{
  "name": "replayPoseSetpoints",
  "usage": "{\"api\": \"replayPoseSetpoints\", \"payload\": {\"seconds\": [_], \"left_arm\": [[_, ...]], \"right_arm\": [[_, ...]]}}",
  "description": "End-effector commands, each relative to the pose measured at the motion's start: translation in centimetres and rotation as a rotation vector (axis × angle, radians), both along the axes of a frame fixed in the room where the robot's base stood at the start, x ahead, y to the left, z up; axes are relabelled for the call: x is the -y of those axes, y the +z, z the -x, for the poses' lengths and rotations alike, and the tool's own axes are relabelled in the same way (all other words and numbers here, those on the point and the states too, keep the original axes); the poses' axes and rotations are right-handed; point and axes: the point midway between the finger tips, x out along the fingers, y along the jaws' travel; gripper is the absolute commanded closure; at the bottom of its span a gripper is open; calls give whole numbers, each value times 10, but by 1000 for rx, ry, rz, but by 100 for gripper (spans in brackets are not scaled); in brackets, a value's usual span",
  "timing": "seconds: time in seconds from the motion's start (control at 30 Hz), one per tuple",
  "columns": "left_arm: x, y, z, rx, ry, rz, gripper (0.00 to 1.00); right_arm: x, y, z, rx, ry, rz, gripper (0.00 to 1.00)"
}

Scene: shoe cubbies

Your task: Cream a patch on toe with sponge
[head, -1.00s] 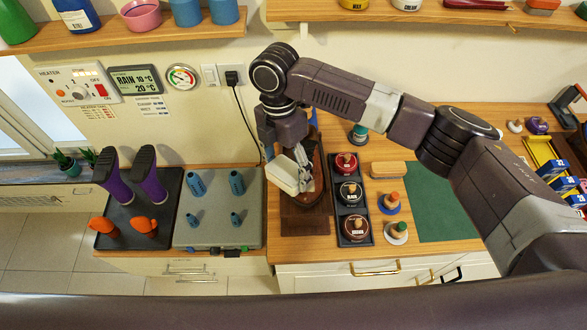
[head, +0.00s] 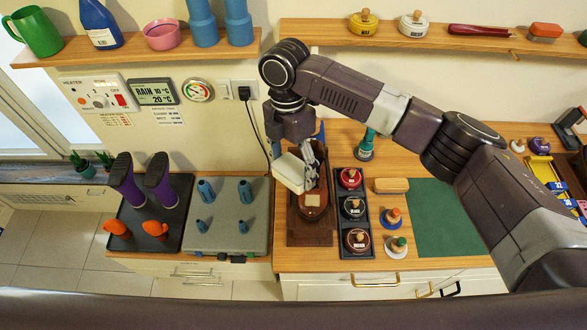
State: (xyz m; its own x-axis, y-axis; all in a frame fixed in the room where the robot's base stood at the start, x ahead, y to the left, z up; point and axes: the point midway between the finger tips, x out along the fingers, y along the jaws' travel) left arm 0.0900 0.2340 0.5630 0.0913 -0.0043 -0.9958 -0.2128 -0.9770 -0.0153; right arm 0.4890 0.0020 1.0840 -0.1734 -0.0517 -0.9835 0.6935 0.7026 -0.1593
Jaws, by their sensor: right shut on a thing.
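My right gripper (head: 306,172) is shut on a cream-white sponge (head: 289,173). It holds the sponge over the upper left part of a brown shoe (head: 313,212). I cannot tell whether the sponge touches the shoe. The shoe rests on a dark wooden stand (head: 295,235), toe toward the front. A pale patch (head: 313,200) shows on the shoe, just below and right of the sponge. The gripper and sponge hide the rear of the shoe. My left gripper is not in view.
Right of the stand, a dark tray (head: 364,222) holds red, black and brown polish tins. Beyond it are a wooden brush (head: 391,185), knobbed daubers (head: 393,217) and a green mat (head: 440,225). Purple boots (head: 160,180) and a grey dryer board (head: 230,235) lie left.

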Motion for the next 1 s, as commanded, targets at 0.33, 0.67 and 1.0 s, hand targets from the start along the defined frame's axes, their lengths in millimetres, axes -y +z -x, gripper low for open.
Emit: {"api": "replayPoseSetpoints", "payload": {"seconds": [0.33, 0.67, 1.0], "left_arm": [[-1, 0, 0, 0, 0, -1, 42], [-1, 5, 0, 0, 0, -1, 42], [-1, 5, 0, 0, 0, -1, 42]], "right_arm": [[0, 3, -1, 0, 0, 0, 52], [-2, 29, -5, -1, 0, 1, 52], [-2, 29, -5, -1, 0, 1, 52]]}}
